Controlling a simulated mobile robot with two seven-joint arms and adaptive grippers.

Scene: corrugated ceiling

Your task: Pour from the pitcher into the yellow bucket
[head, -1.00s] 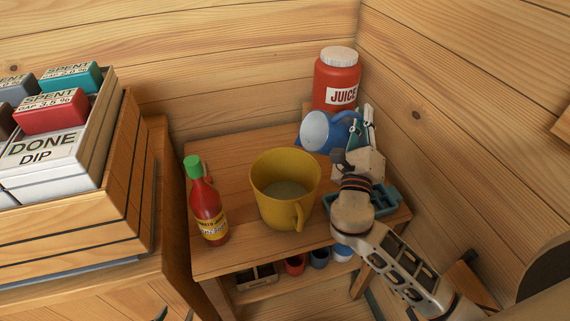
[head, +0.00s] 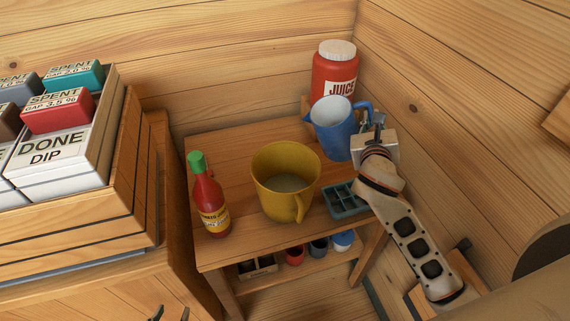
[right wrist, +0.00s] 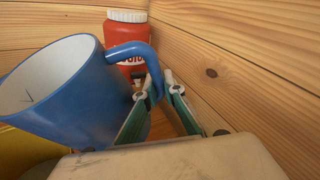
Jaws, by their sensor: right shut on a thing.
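The blue pitcher (head: 332,133) is nearly upright at the back right of the small table, to the right of and behind the yellow bucket (head: 287,198). Whether its base touches the table I cannot tell. My right gripper (head: 373,128) is shut on its handle; in the right wrist view the fingers (right wrist: 160,95) are at the handle, and the pitcher (right wrist: 70,95) shows a pale inside. The bucket stands upright with greyish contents in it; a bit of it shows in the right wrist view (right wrist: 22,150). Two dark tips of my left gripper (head: 171,313) show, apart and empty, at the bottom edge.
A red juice jar (head: 334,75) stands behind the pitcher. A sauce bottle (head: 209,200) stands left of the bucket, a blue-green tray (head: 345,199) right of it. Small cups (head: 318,249) sit on the lower shelf. A wooden crate (head: 75,245) fills the left. Walls close in behind and right.

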